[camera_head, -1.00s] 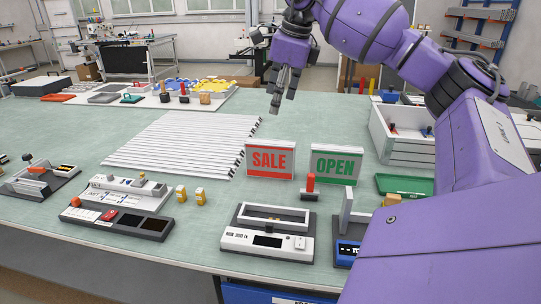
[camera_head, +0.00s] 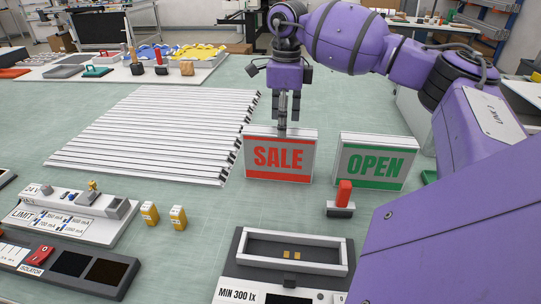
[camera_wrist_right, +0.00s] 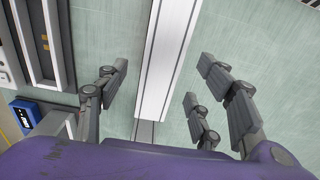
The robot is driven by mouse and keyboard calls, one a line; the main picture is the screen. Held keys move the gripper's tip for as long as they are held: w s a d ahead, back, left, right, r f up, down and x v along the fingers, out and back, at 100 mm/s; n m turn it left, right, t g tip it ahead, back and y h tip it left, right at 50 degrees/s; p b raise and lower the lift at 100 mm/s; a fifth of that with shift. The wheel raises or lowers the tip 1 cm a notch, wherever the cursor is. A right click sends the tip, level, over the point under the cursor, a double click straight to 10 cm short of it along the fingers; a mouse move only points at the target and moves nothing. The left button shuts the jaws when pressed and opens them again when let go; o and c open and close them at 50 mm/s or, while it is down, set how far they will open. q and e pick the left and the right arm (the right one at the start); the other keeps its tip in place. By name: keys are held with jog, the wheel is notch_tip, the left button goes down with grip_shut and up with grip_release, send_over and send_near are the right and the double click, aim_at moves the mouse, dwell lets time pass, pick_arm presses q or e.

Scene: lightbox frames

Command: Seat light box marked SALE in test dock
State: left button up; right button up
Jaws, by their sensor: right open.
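The light box marked SALE (camera_head: 278,156), a white-framed panel with red letters, stands upright on the bench in the head view. My right gripper (camera_head: 283,126) points down at its top edge, with fingertips close to it. In the right wrist view, the open fingers of my right gripper (camera_wrist_right: 160,88) lie on either side of the white light box (camera_wrist_right: 167,55), with gaps to it. The test dock (camera_head: 290,266), a frame labelled MIN 300 lx, is in front and empty, with two yellowish contacts inside. My left gripper is out of view.
The light box marked OPEN (camera_head: 373,161) stands just right of SALE. A red-handled part (camera_head: 343,196) stands between the boxes and the dock. White slats (camera_head: 150,130) lie to the left. Two yellow pieces (camera_head: 150,213) stand beside a LIMIT unit (camera_head: 75,212).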

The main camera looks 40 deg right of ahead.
aim_at(279, 146)
jog(key=shift+w+d+f, duration=0.15)
jog(key=shift+f, duration=0.6)
jog(key=shift+s+a+f, duration=0.1)
jog(key=shift+a+f, duration=0.05)
jog(key=shift+f, duration=0.3)
jog(key=shift+s+a+f, duration=0.1)
jog(key=shift+f, duration=0.3)
jog(key=shift+w+a+f+p, duration=0.1)
jog(key=shift+w+f+p, duration=0.05)
jog(key=shift+f, duration=0.75)
jog(key=shift+w+f+p, duration=0.15)
jog(key=shift+w+f, duration=0.05)
jog(key=shift+f, duration=0.7)
jog(key=shift+w+a+f+p, duration=0.1)
jog(key=shift+w+f+p, duration=0.05)
jog(key=shift+f, duration=0.75)
grip_shut()
